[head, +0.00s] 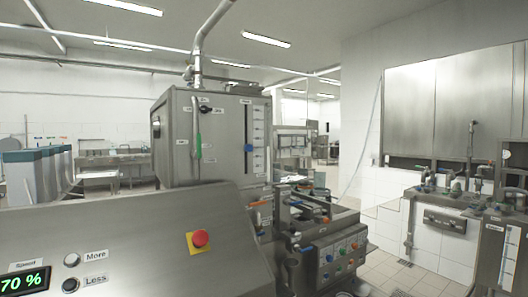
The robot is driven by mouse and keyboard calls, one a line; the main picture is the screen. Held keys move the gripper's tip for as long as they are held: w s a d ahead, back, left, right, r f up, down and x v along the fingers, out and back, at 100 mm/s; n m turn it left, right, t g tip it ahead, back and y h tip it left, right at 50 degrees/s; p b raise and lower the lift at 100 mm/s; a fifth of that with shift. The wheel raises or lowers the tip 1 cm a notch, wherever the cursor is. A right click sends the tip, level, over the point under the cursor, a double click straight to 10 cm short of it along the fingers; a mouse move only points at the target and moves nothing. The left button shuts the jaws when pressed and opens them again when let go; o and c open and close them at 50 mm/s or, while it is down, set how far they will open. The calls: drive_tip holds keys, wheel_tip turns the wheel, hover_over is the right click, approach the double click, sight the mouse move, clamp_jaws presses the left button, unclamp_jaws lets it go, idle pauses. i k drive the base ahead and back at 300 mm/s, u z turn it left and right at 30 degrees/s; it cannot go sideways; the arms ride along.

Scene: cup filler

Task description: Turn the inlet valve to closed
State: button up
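A steel filler tank (225,165) stands behind the sloped control panel, with a pipe (198,65) coming down onto its top. Near the tank's upper left front is a small black handle (206,109) with small white labels around it, too small to read. It may be the inlet valve. Below it is an upright green lever (198,144). I cannot tell for certain which of these is the inlet valve, or its setting. My gripper is not in view.
The control panel (130,245) fills the lower left, with a red stop button (199,239) and a green "70 %" display (25,281). A box with coloured buttons (340,255) stands right of it. Tiled floor is free between this and a steel sink unit (440,215).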

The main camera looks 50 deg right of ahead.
sight(199, 154)
drive_tip(key=z, duration=0.5)
drive_tip(key=k, duration=0.6)
drive_tip(key=z, duration=1.5)
drive_tip(key=i, duration=1.35)
drive_tip(key=u, duration=0.85)
drive_tip(key=k, duration=0.5)
drive_tip(key=z, duration=0.05)
